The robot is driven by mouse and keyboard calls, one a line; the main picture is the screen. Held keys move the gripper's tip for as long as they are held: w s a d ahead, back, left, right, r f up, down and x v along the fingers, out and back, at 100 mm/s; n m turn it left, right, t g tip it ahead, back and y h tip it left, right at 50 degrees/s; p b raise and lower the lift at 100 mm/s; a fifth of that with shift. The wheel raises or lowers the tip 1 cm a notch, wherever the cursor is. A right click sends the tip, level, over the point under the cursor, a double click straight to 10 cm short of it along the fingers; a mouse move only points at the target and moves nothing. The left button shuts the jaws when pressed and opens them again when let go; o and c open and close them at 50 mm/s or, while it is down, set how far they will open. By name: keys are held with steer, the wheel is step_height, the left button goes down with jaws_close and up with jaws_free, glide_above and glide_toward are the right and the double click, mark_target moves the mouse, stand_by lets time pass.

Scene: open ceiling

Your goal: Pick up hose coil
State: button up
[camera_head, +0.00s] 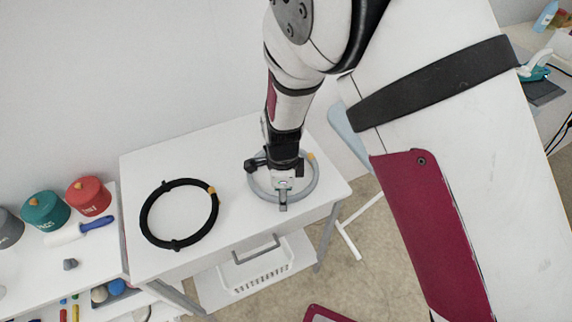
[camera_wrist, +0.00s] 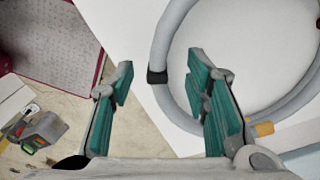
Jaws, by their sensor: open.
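A grey hose coil (camera_head: 314,182) with an orange tab lies on the right half of a small white table. It also shows in the wrist view (camera_wrist: 166,42), with a black clip on its near-left part. A black coil (camera_head: 144,215) with an orange tab lies on the left half of the table. My gripper (camera_head: 283,203) points down over the grey coil. In the wrist view my gripper (camera_wrist: 160,72) is open with teal pads. The left finger appears outside the ring and the right finger overlaps its inner side. I cannot tell whether either finger touches the coil.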

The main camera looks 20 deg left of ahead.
steer(key=shift+f, duration=0.8)
steer(key=shift+c, duration=0.6)
jaws_close()
